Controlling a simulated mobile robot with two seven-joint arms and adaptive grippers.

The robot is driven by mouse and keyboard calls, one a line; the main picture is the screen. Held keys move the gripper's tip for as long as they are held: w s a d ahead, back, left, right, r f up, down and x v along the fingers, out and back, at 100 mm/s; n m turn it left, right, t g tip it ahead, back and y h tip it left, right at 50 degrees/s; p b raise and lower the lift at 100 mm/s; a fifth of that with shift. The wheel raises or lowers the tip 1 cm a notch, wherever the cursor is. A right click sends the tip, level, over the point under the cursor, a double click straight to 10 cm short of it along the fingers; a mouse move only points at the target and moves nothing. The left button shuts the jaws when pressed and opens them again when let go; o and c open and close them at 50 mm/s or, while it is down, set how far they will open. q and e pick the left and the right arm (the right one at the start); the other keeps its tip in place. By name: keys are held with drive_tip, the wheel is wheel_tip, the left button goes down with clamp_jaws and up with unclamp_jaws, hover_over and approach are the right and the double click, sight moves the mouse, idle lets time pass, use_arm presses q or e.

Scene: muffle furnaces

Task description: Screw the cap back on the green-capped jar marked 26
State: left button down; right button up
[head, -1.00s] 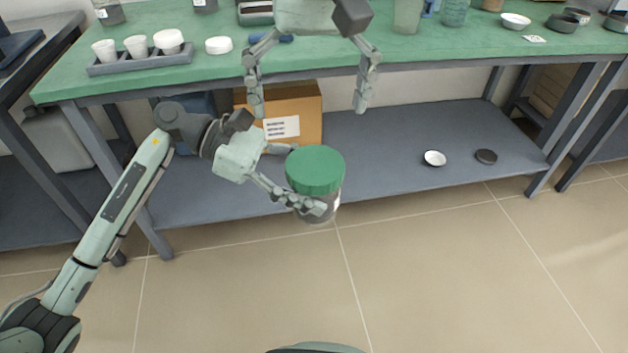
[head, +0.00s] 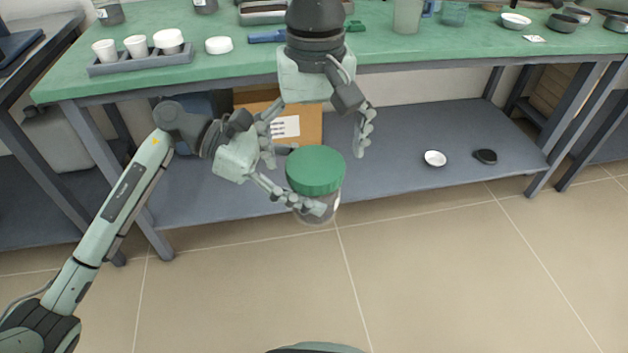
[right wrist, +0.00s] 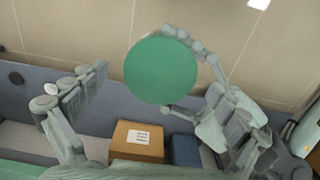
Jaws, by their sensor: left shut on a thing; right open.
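The jar (head: 318,212) with its green cap (head: 315,170) is held upright in front of the bench, above the floor. The cap sits on top of the jar; I cannot tell how tight it is, and the number is not readable. My left gripper (head: 308,180) is shut around the jar body below the cap. My right gripper (head: 318,145) comes from above, open and empty, with its fingers pointing down over and behind the cap. In the right wrist view the cap (right wrist: 161,70) lies between and beyond the open fingers (right wrist: 135,105).
The green bench (head: 440,52) stands behind, with a tray of white cups (head: 140,64) and a white lid (head: 218,45). Its lower shelf (head: 400,150) holds a cardboard box (head: 309,127), a small white dish (head: 435,158) and a dark dish (head: 485,156). The floor in front is clear.

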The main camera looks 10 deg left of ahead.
drive_tip(key=shift+f, duration=0.65)
